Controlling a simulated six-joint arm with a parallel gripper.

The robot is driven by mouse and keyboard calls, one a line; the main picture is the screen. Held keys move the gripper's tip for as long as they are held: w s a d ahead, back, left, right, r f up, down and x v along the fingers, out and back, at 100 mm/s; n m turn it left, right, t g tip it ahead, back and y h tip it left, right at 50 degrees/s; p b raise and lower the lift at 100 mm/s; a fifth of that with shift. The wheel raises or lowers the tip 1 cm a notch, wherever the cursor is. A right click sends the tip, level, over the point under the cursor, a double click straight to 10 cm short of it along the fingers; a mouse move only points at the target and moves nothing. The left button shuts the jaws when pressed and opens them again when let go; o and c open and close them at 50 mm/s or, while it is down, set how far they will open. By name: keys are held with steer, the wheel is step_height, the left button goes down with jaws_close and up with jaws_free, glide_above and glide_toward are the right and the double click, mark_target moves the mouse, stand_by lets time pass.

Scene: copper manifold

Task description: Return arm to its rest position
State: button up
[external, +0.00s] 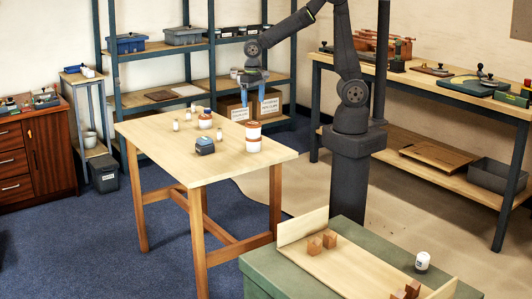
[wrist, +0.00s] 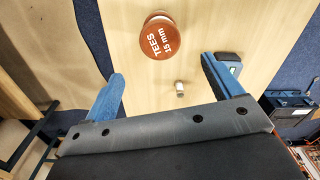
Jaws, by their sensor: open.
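My gripper (external: 253,92) is raised above the wooden table, near its back right edge, with its blue fingers pointing down. In the wrist view my gripper (wrist: 162,80) has its fingers wide apart, with nothing held between them. A copper-lidded container marked "TEES 15 mm" (wrist: 159,36) lies below, beyond the fingertips. A small pale cylinder (wrist: 179,87) is below, between the fingers. In the external view two white, copper-topped containers (external: 253,138) appear stacked on the table, below the gripper.
The wooden table (external: 150,130) also carries another copper-topped container (external: 205,121), a dark blue box (external: 205,146) and several small pale items. A green bench (external: 262,270) with a wooden tray and copper-coloured blocks stands in front. Shelving (external: 160,50) stands behind; a workbench (external: 425,85) is at right.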

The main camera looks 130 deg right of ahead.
mark_target(253, 123)
steer(key=shift+r, duration=0.15)
step_height(253, 123, down, 12)
steer(key=shift+f, duration=0.1)
steer(key=shift+r, duration=0.85)
steer(key=shift+f, duration=0.1)
